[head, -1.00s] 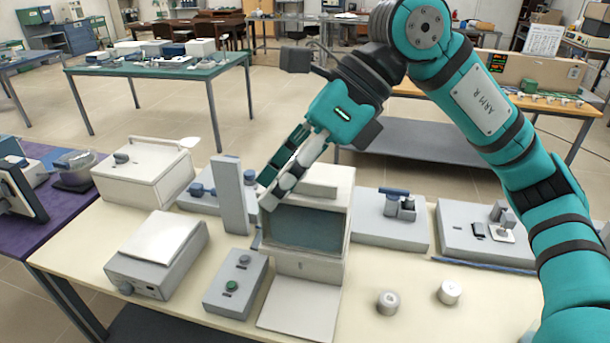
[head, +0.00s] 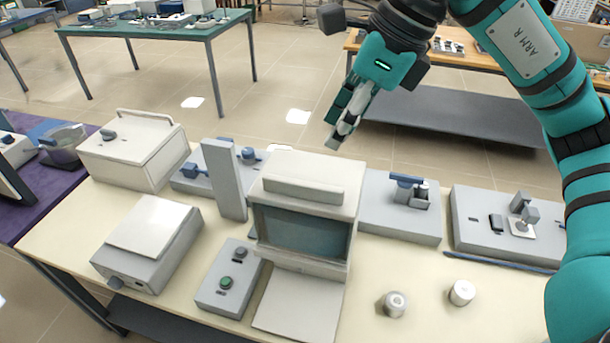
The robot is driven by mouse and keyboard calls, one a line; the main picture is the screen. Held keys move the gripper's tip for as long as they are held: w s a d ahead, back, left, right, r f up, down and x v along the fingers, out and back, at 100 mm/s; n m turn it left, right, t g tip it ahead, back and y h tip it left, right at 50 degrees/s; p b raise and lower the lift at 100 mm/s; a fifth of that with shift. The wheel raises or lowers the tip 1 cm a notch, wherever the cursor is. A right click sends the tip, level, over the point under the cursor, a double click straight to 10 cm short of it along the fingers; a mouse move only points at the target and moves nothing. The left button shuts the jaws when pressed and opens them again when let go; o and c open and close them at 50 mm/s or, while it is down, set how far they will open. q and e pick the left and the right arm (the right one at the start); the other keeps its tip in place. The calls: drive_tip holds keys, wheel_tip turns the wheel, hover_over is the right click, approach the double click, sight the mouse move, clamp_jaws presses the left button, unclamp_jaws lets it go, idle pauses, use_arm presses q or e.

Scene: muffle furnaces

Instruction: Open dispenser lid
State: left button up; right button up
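A white box-shaped unit (head: 310,215) stands in the middle of the table. It has a dark teal front window, a raised bar on top and a pale plate in front of its base. I cannot tell for certain which unit is the dispenser or which part is its lid. My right gripper (head: 336,138) is in the air above and behind the white unit, apart from it, fingers pointing down-left. No object shows between its fingers, which overlap, so their opening is unclear. My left gripper is out of view.
A white handled box (head: 130,160) and a grey scale-like unit (head: 150,240) stand at left. A tall grey post (head: 223,180) and a button box (head: 230,280) are beside the white unit. Two small cylinders (head: 395,304) (head: 461,292) and grey fixtures (head: 400,212) (head: 500,232) stand at right.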

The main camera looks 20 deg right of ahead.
drive_tip(key=p, duration=0.1)
approach(304, 183)
drive_tip(key=shift+x, duration=1.15)
drive_tip(key=p+x, duration=0.1)
drive_tip(key=x, duration=0.5)
drive_tip(key=shift+a+f+p, duration=0.1)
drive_tip(key=shift+f+p, duration=0.25)
drive_tip(key=shift+p, duration=0.05)
drive_tip(key=shift+w+f, duration=0.2)
drive_tip(key=shift+f, duration=0.2)
drive_tip(key=shift+a, duration=0.1)
drive_tip(key=c, duration=0.7)
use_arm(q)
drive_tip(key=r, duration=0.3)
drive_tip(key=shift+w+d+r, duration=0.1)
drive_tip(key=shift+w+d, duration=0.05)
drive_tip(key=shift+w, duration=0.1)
use_arm(e)
clamp_jaws()
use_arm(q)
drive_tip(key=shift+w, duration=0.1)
